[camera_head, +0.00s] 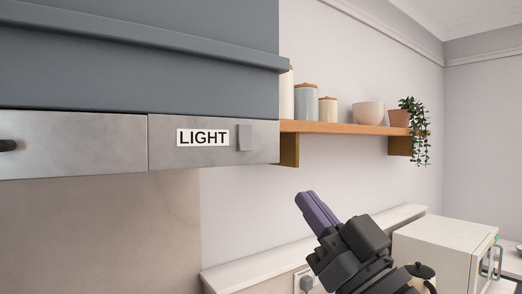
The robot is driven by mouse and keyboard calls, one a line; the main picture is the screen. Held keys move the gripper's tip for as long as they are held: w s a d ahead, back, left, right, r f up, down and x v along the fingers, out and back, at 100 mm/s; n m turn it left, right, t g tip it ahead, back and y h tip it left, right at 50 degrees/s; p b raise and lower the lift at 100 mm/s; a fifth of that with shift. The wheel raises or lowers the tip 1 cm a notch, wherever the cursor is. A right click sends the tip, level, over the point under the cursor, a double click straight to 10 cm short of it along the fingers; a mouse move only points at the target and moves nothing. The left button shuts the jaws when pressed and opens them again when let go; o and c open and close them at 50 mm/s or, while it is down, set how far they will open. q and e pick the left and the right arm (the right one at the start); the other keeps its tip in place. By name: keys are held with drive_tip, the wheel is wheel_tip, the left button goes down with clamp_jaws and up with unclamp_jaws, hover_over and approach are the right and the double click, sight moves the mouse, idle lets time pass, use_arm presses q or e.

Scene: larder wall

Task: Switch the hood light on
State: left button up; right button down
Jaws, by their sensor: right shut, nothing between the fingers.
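The grey hood (75,70) fills the upper left of the head view, with a metal strip along its lower edge. On the strip's right part is a white label (203,137) reading LIGHT. Just right of the label is a small grey rocker-like switch (244,137); I cannot tell its position. No lamp glow shows under the hood. My right gripper (307,201) is in the lower middle, with purple fingers shut and empty, pointing up and left. It is below and right of the switch, apart from it. My left gripper is not in view.
A wooden shelf (345,128) right of the hood holds canisters (306,103), a bowl (368,113) and a trailing potted plant (416,130). A white microwave (440,249) stands at the lower right. A dark knob (7,145) is on the strip's left. The space below the switch is clear.

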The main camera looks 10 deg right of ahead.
sight(246, 140)
drive_tip(key=p+x, duration=0.1)
drive_tip(key=x, duration=0.3)
drive_tip(key=p+x, duration=0.2)
drive_tip(key=x, duration=0.1)
drive_tip(key=f+p+x, duration=0.1)
drive_tip(key=p+x, duration=0.1)
drive_tip(key=x, duration=0.2)
drive_tip(key=shift+w+a+r, duration=0.15)
drive_tip(key=shift+w+a, duration=0.25)
drive_tip(key=shift+w, duration=0.2)
drive_tip(key=shift+w+a+f, duration=0.2)
drive_tip(key=shift+w+a, duration=0.05)
drive_tip(key=shift+w, duration=0.3)
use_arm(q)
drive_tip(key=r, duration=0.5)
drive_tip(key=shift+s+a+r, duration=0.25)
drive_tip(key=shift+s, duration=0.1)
